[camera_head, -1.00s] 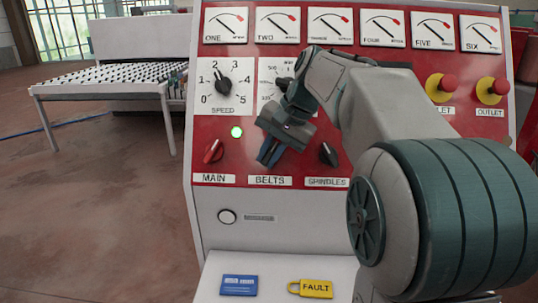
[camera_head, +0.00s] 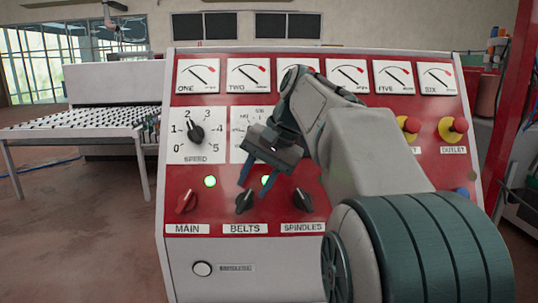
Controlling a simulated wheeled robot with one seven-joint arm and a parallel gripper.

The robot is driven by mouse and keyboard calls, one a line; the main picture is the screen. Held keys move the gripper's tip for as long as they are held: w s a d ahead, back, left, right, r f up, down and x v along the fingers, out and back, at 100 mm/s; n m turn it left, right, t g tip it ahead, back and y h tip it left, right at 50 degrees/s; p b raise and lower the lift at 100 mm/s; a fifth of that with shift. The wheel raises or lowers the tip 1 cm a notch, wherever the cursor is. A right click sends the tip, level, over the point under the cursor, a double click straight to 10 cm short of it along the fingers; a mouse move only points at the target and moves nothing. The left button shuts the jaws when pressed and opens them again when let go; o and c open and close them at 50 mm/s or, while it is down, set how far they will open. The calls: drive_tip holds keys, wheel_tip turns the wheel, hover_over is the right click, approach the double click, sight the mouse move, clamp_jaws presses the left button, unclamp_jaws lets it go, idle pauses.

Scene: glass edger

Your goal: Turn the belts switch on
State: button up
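The black belts switch (camera_head: 244,201) sits on the red panel above the BELTS label (camera_head: 245,229). Its handle leans up to the right, like the red main switch (camera_head: 186,200). A green light (camera_head: 265,180) glows above it, partly hidden by a finger. The black spindles switch (camera_head: 303,200) leans the other way, up to the left. My gripper (camera_head: 257,182) is open and empty, its two fingers apart just above the belts switch. Whether a finger touches the switch I cannot tell.
A green light (camera_head: 210,181) glows above the main switch. The speed dial (camera_head: 196,133) is to the upper left. A yellow-based red outlet button (camera_head: 453,128) is at right. My arm covers the panel's middle right. A roller table (camera_head: 80,118) stands at left.

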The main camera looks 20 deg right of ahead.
drive_tip(key=v, duration=0.8)
drive_tip(key=shift+p, duration=0.35)
drive_tip(key=s+a+f+n+h, duration=0.1)
drive_tip(key=s+f+n, duration=0.1)
drive_tip(key=s+f, duration=0.4)
drive_tip(key=s+a+f+n+h, duration=0.2)
drive_tip(key=s+f, duration=0.4)
drive_tip(key=f, duration=0.7)
drive_tip(key=s+a+f+n+h, duration=0.1)
drive_tip(key=s+a+f+n, duration=0.1)
drive_tip(key=s+f, duration=0.4)
wheel_tip(320, 180, down, 4)
drive_tip(key=shift+a+r+n, duration=0.1)
drive_tip(key=shift+a+n, duration=0.1)
drive_tip(key=shift+n, duration=0.2)
